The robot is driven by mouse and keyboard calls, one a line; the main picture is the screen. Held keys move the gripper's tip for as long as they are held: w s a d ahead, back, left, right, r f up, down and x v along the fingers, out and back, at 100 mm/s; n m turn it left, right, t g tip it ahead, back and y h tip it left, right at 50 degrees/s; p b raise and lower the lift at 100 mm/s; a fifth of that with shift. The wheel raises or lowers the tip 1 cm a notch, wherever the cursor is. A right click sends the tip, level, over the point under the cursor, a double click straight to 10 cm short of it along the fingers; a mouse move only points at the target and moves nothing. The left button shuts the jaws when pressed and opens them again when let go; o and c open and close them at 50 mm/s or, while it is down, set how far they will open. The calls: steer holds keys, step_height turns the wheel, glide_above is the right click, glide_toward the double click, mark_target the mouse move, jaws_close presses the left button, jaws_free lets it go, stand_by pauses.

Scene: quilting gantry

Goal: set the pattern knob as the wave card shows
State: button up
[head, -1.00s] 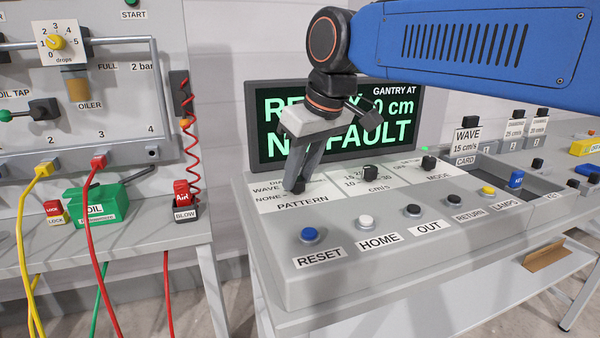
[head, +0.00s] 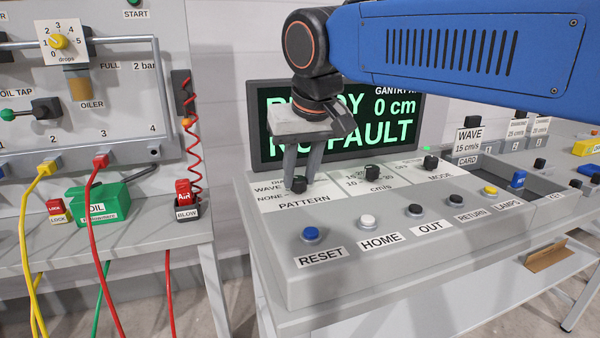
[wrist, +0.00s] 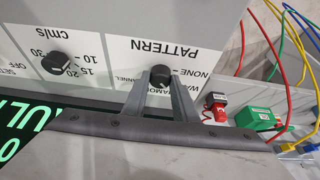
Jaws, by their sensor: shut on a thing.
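The pattern knob (head: 299,185) is a small black knob on the grey console above the PATTERN label. It also shows in the wrist view (wrist: 160,75), with NONE, WAVE and other words around it, upside down and partly covered. My gripper (head: 300,178) comes down on it from above, its two grey fingers shut on the knob's sides. In the wrist view my fingers (wrist: 160,88) flank the knob. I cannot surely tell which word its mark points at. The wave card (head: 468,141), reading WAVE 15 cm/s, stands upright behind the CARD label.
A cm/s knob (head: 372,171) and a MODE knob (head: 430,162) sit to the right. A row of buttons, including a blue RESET button (head: 310,234), runs along the front. The screen (head: 392,135) stands close behind my gripper, showing NO FAULT.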

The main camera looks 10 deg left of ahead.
steer(key=o, duration=1)
steer(key=shift+o, duration=0.2)
steer(key=shift+r, duration=0.1)
steer(key=v, duration=1.7)
steer(key=shift+s+d, duration=0.1)
steer(key=shift+s, duration=0.05)
